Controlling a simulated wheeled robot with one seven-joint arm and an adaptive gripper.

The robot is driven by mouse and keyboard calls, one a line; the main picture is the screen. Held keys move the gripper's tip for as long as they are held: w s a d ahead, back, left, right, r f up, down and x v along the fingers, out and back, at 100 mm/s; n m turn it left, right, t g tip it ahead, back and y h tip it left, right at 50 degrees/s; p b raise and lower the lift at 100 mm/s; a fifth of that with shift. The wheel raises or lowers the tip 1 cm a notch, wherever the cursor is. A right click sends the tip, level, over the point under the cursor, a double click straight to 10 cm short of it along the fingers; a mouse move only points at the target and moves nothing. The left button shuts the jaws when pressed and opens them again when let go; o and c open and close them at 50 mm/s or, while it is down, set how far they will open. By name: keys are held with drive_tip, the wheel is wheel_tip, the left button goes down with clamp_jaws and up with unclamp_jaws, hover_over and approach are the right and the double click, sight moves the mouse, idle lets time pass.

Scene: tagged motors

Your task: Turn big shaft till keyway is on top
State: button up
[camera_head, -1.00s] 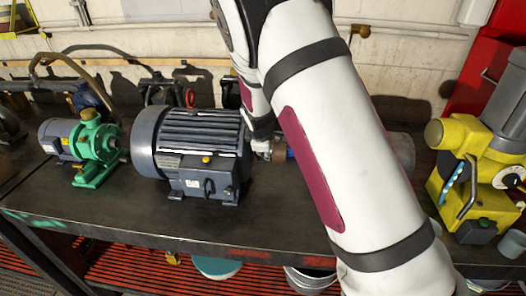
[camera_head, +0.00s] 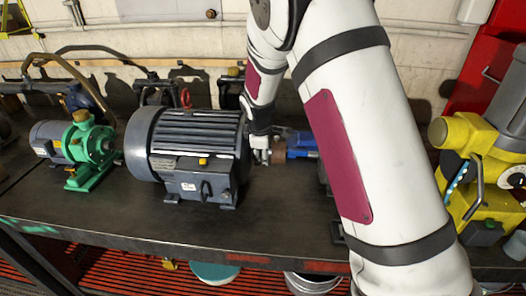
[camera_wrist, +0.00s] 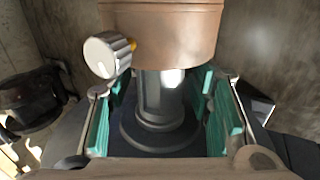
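The big grey motor (camera_head: 185,145) stands on the dark bench, left of centre in the head view, its right end facing my gripper. My gripper (camera_head: 264,156) is at that right end, partly hidden by my arm. In the wrist view a grey shaft (camera_wrist: 158,95) with a round flange at its foot lies between the teal finger pads of my gripper (camera_wrist: 163,115). The pads stand apart with gaps beside the shaft, so the gripper looks open around it. A brown cylinder (camera_wrist: 165,30) with a white knob is above the shaft. I cannot make out the keyway.
A green pump with a small motor (camera_head: 88,150) stands to the left. A blue object (camera_head: 302,145) is just right of my gripper, partly behind my arm. A yellow machine (camera_head: 470,170) stands at the far right. The bench front below the gripper is clear.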

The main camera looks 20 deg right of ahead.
drive_tip(key=shift+r, duration=0.15)
drive_tip(key=v, duration=1.1)
drive_tip(key=shift+s+r, duration=0.2)
drive_tip(key=shift+r, duration=0.1)
drive_tip(key=shift+a, duration=0.1)
